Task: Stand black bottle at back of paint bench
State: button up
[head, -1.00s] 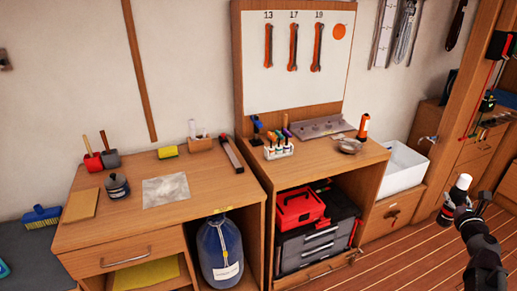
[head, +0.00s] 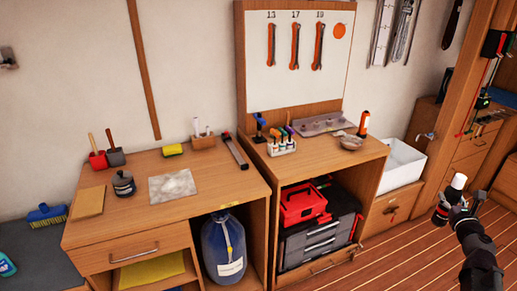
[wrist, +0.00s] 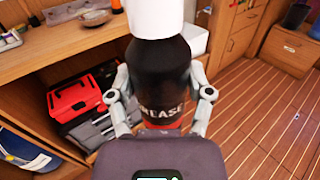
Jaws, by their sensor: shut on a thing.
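My gripper (wrist: 162,100) is shut on a black bottle (wrist: 160,75) with a white cap, its fingers on both sides of the body. Part of a label reading "EASE" shows. In the head view the bottle (head: 441,212) is at the lower right, held in the air over the wooden floor, apart from the benches. The left bench (head: 140,210), which looks like the paint bench, carries a dark tin (head: 123,184), a grey sheet (head: 173,186), brushes (head: 115,157) and a yellow sponge (head: 173,150). Its lower shelf holds a blue container (head: 223,248).
The bench to its right (head: 345,165) holds marker bottles (head: 281,145), a metal tray (head: 322,124) and an orange torch (head: 363,124). A red toolbox (head: 302,203) sits below. A white bin (head: 402,165) stands beside it. The left bench has bare wood toward its back, between brushes and sponge.

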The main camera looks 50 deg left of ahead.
aim_at(144, 158)
jog(key=z, duration=0.05)
jog(key=k, duration=1.2)
jog(key=u, duration=1.75)
jog(key=i, duration=0.9)
jog(key=z, duration=0.05)
